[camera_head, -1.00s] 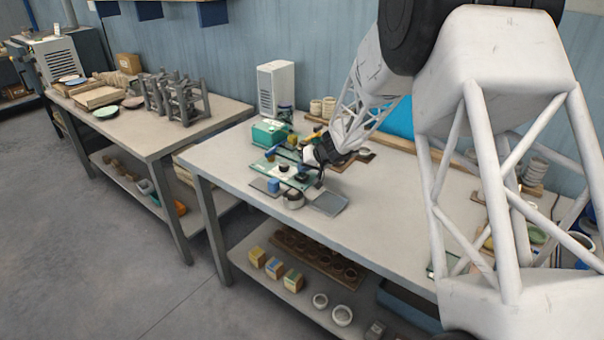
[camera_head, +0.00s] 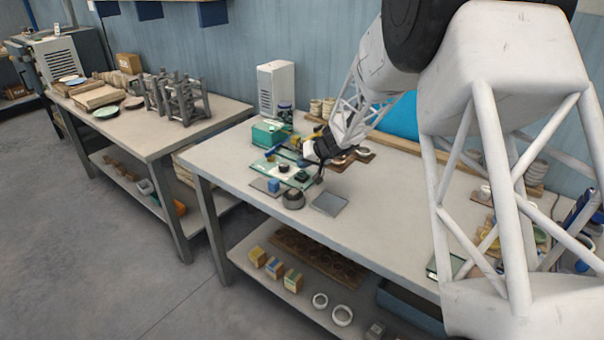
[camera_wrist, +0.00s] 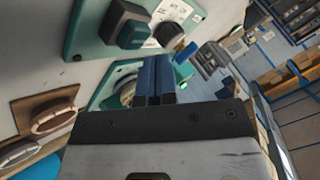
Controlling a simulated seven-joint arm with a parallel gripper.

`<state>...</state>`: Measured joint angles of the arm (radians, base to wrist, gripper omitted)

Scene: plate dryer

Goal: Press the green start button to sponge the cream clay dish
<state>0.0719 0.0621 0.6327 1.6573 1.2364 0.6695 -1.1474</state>
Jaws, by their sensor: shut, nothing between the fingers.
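My gripper (camera_head: 303,160) is over the green-plated fixture on the middle bench. Its blue fingers (camera_wrist: 158,80) are together and empty in the wrist view. A teal panel (camera_wrist: 88,30) with dark raised knobs is beyond the fingertips. A small green piece (camera_wrist: 185,53) shows just beyond them at the right; I cannot tell whether it is the start button or whether the fingers touch it. A round cream shape, perhaps the clay dish (camera_wrist: 126,92), lies on a second teal plate, partly hidden behind the fingers. In the head view my wrist hides part of the fixture (camera_head: 287,173).
A teal box (camera_head: 270,133) stands behind the fixture. A grey square plate (camera_head: 330,204) and a dark round pot (camera_head: 293,199) lie in front. Brown boards with round rings (camera_wrist: 45,118) are at the left in the wrist view.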

